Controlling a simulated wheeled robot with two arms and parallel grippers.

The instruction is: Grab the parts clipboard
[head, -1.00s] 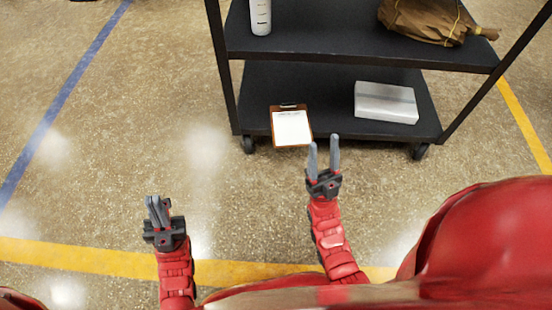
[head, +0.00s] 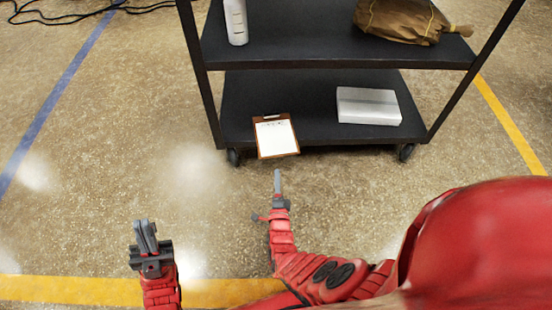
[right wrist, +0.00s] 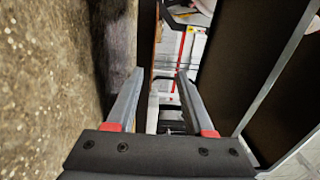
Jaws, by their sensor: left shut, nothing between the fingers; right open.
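The parts clipboard (head: 277,138), a brown board with a white sheet and a clip at its far end, lies at the front left of the cart's lower shelf. Its near end sticks out past the shelf's front edge. My right gripper (head: 278,174) is just in front of that near end, apart from it in the picture. It is turned on its side, so its fingers overlap in the head view. The right wrist view shows the fingers (right wrist: 158,73) open and empty. A thin brown strip there may be the clipboard's edge. My left gripper (head: 146,236) is shut and empty, low at the left.
The black cart's lower shelf (head: 310,95) also bears a silver-grey box (head: 368,106) to the right. The upper shelf (head: 300,45) holds a white bottle (head: 236,22) and a brown bag (head: 405,20). Cart posts and wheels flank the shelf. The floor in front is clear.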

